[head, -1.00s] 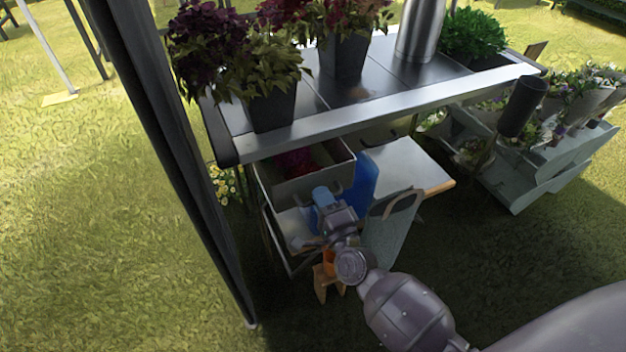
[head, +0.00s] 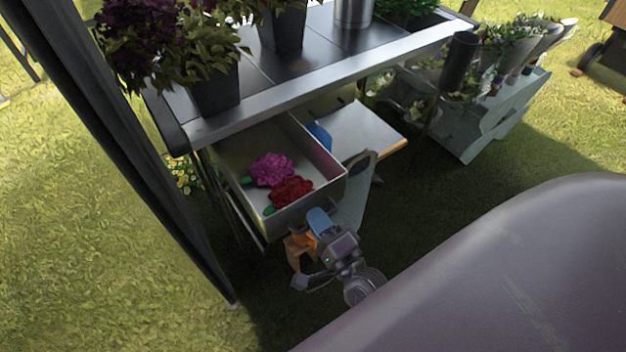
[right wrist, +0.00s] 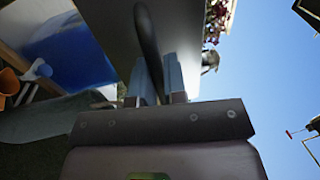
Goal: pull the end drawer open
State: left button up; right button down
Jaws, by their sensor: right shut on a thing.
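The end drawer (head: 327,187) is a grey metal box pulled well out from under the left end of the potting table (head: 330,88). A purple bloom (head: 270,169) and a red bloom (head: 291,191) lie in it. My right gripper (head: 318,219) is at the drawer's front. In the right wrist view its blue-grey fingers (right wrist: 157,80) are shut on the dark curved handle (right wrist: 149,45) of the drawer front (right wrist: 112,28). In the head view the handle is mostly hidden by the gripper. My left gripper is not in view.
Potted plants (head: 215,85) stand on the table top. A lower shelf (head: 365,135) with a blue thing (head: 320,137) is beside the drawer. A dark post (head: 130,150) rises at the left. A tiered flower stand (head: 490,115) stands at the right. Grass is open at the left.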

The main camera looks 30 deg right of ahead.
jog(key=c, duration=1.2)
grip_release()
jog(key=shift+s, duration=0.1)
jog(key=s, duration=0.3)
jog(key=s+f, duration=0.1)
jog(key=s, duration=0.3)
jog(key=s+f, duration=0.1)
jog(key=s, duration=0.2)
jog(key=shift+s+d, duration=0.2)
